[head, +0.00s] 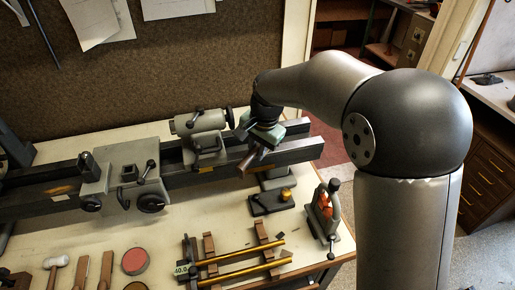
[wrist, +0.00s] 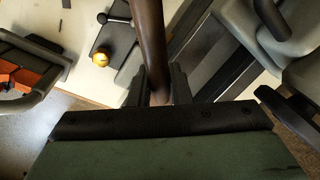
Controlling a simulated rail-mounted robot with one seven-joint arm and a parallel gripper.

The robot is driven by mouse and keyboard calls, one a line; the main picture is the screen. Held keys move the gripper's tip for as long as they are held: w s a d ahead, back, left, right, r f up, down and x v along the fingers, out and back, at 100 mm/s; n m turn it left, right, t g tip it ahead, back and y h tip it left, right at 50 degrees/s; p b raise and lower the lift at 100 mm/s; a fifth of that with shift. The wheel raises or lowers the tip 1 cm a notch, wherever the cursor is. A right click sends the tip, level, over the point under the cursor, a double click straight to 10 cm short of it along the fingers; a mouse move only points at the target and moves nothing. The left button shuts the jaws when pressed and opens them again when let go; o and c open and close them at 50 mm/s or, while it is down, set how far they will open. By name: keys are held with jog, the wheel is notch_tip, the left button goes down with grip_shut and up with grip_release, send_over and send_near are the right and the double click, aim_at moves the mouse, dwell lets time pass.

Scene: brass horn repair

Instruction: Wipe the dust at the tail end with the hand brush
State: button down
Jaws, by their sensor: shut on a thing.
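My gripper (head: 258,147) is above the right end of the lathe bed (head: 292,150), just right of the tailstock (head: 205,140). In the wrist view my gripper (wrist: 160,88) is shut on the brown handle (wrist: 150,40) of the hand brush. In the head view the handle (head: 246,162) sticks out down and to the left from the jaws. The bristles are hidden in both views. The bed rails also show in the wrist view (wrist: 205,55), right of the handle. I cannot make out the dust. Whether the brush touches the bed cannot be told.
A dark block with a brass knob (head: 286,195) and a metal holder with orange pieces (head: 325,205) stand in front of the bed end. A rack with brass tubes (head: 240,262) lies nearer. A mallet (head: 56,262) and red-topped tin (head: 135,260) are at front left.

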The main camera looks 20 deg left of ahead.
jog(key=r, duration=0.3)
jog(key=shift+w+d, duration=0.15)
jog(key=shift+w, duration=0.05)
jog(key=shift+d+r+p, duration=0.2)
jog(key=shift+r+p, duration=0.15)
jog(key=shift+p, duration=0.15)
jog(key=shift+a+r+p, duration=0.15)
jog(key=shift+r+p, duration=0.4)
jog(key=shift+r, duration=0.15)
jog(key=shift+r+p, duration=1.05)
jog(key=shift+r, duration=0.5)
